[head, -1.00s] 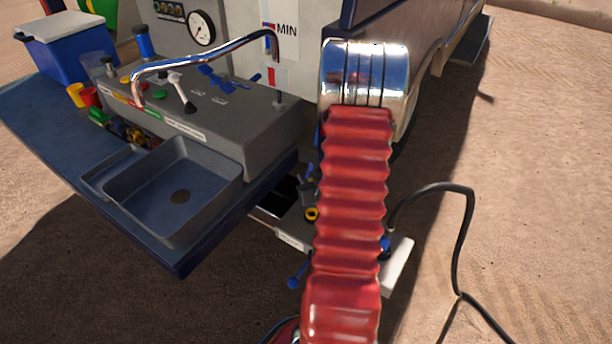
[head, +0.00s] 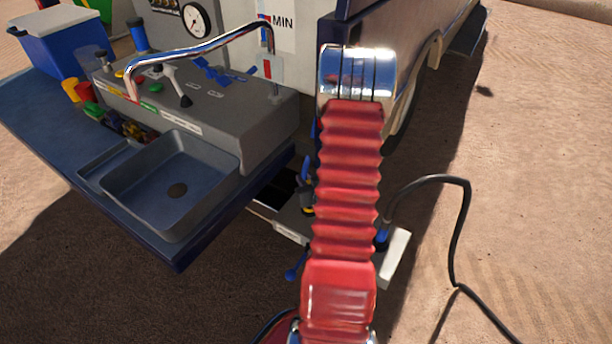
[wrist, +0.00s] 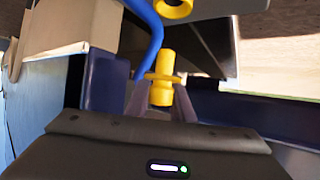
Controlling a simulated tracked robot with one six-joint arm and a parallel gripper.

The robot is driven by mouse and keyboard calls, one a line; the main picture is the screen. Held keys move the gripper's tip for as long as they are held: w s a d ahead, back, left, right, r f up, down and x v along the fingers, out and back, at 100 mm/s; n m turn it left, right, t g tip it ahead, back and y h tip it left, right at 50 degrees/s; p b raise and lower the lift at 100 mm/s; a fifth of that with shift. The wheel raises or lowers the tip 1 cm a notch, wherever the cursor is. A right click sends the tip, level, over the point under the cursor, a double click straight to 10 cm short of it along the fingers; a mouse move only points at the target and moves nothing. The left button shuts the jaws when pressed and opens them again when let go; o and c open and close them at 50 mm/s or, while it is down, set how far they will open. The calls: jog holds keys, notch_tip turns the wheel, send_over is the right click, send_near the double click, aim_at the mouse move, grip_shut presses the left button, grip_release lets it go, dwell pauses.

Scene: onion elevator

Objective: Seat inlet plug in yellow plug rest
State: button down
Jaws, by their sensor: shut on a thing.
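In the wrist view, my gripper (wrist: 162,102) is shut on a yellow plug (wrist: 162,72) with a flange, its narrow end pointing up the picture. This looks like the inlet plug. A yellow ring (wrist: 173,7) on a grey part, probably the yellow plug rest, is cut off by the top edge. The plug is below it in the picture, with a visible gap. In the head view, a yellow bit (head: 308,210) shows beside my red-sleeved arm, which hides most of it. The gripper is hidden there.
A blue hose (wrist: 153,40) curves just left of the plug. In the head view, a grey shelf (head: 285,228) with blue handles sits below the blue counter and sink (head: 170,185). A black cable (head: 462,230) loops at the right over open sand.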

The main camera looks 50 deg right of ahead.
jog(key=shift+f, duration=1.65)
jog(key=shift+f, duration=2.15)
dwell(1.2)
jog(key=c, duration=1.5)
grip_release()
jog(key=shift+o, duration=0.2)
jog(key=shift+s+a, duration=0.1)
